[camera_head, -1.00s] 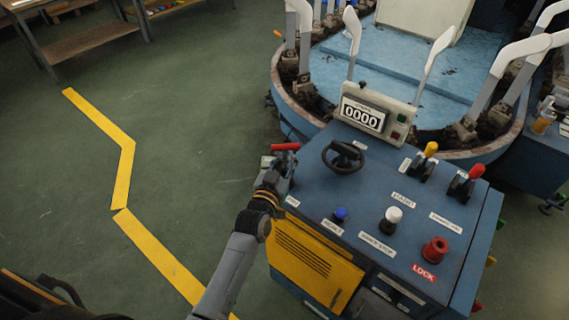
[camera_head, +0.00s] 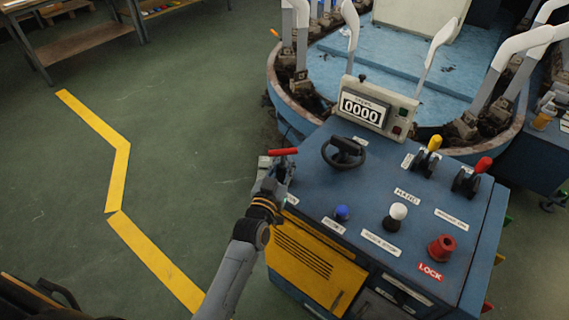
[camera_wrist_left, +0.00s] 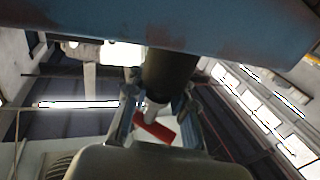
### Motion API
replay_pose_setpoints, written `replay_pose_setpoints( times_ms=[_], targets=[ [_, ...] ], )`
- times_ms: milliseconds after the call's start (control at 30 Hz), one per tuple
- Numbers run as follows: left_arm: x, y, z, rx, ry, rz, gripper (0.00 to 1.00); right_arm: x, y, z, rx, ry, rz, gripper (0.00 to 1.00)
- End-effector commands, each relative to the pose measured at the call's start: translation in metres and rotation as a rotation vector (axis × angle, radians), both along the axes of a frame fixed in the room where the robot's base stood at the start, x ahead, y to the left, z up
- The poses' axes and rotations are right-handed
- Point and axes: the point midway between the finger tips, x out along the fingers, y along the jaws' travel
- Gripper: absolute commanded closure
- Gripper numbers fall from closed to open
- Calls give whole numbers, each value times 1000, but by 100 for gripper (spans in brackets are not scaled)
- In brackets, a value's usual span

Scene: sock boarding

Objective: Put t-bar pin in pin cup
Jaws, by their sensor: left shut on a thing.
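The t-bar pin (camera_head: 283,152) shows its red crossbar at the left edge of the blue console in the head view. My left gripper (camera_head: 280,170) is just below that crossbar and shut on the pin. In the left wrist view, the red crossbar (camera_wrist_left: 156,128) and a short pale shaft show between the fingers of my left gripper (camera_wrist_left: 157,108). A dark cylinder, which looks like the pin cup (camera_wrist_left: 170,72), is under the blue panel edge, in line with the shaft. I cannot tell whether the shaft is inside it. My right gripper is out of view.
The blue console (camera_head: 300,200) carries a black handwheel (camera_head: 344,152), levers and push buttons close to the right of my left gripper. A round blue machine (camera_head: 330,60) with pale boards stands behind.

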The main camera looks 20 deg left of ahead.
Motion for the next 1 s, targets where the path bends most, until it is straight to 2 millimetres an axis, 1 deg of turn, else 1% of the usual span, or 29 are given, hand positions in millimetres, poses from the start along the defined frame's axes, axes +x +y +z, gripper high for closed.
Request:
replay_pose_setpoints(
  times_ms=[33, 67, 100, 167, 200, 233, 767, 867, 933, 967, 1000],
  targets=[
    [-3, 0, -13, 4, 28, -3, 100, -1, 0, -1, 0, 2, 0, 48],
    [-3, 0, -14, 4, 30, -3, 100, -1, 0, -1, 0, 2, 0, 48],
    [-3, 0, -15, 5, 33, -4, 77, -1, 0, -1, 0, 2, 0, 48],
    [-4, 0, -16, 5, 35, -4, 64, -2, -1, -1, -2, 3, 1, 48],
    [-4, -1, -16, 5, 36, -4, 56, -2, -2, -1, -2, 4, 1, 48],
    [-4, -1, -17, 5, 36, -5, 53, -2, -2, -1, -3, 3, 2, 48],
    [-4, -4, -16, 3, 36, -10, 53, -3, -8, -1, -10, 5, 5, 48],
    [-4, -5, -9, 2, 35, -10, 53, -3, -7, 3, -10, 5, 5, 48],
    [-4, -5, 1, 1, 35, -10, 53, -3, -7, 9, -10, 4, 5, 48],
    [-11, -5, -5, 2, 38, -10, 53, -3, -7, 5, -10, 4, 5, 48],
    [-19, -4, -6, 2, 37, -9, 53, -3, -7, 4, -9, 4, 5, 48]
  ],
)
